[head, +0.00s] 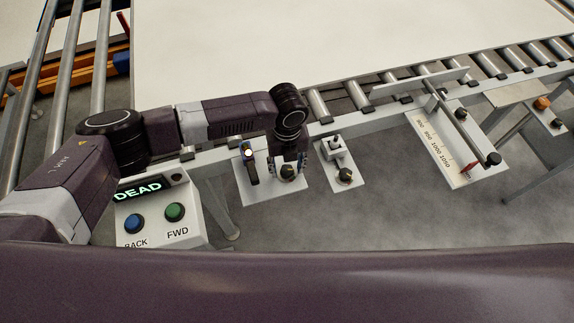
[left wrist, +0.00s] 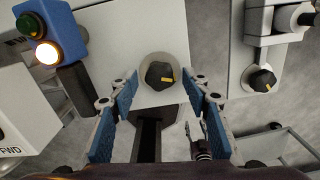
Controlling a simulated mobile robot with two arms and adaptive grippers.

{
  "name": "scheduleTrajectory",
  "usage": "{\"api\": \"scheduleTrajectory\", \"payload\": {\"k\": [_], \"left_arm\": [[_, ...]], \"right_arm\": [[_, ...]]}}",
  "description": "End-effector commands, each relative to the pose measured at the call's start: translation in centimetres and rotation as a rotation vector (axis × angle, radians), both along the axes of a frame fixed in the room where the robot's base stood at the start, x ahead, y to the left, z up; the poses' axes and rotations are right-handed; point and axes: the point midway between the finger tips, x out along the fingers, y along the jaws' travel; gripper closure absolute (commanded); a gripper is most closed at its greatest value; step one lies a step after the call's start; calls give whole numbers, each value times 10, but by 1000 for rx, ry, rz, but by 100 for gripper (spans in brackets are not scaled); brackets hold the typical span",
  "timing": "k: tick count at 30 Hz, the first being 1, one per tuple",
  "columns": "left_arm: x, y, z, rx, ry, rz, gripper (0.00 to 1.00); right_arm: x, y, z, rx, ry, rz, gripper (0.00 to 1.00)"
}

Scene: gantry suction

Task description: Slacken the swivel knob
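A black knob with a yellow mark (left wrist: 160,75) sits on a round grey base on a pale plate; it also shows in the head view (head: 288,173). My left gripper (left wrist: 160,92) is open, its blue-padded fingers pointing at this knob, one on each side in the picture. In the head view the left gripper (head: 287,162) hangs right at the knob; I see no finger touching it. A second black knob with a yellow mark (left wrist: 262,80) is on the bracket plate to the right, also in the head view (head: 345,175). No label tells which is the swivel knob. My right gripper is out of view.
A blue box with a green button and a lit lamp (left wrist: 45,35) stands close left of the gripper. A control box reading DEAD (head: 150,215) is further left. The roller conveyor (head: 318,105) runs behind; a scale plate (head: 445,150) is to the right.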

Motion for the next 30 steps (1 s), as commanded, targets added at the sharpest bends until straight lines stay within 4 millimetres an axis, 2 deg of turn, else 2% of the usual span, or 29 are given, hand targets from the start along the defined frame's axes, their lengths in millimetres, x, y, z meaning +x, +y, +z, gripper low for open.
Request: {"api": "scheduleTrajectory", "payload": {"k": [1,10,20,30], "left_arm": [[0,0,0,0,0,0,64],[0,0,1,0,0,1,96],[0,0,2,1,1,65,96],[0,0,3,-1,2,301,96]], "right_arm": [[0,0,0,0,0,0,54],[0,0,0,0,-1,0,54],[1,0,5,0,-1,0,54],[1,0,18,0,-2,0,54]]}}
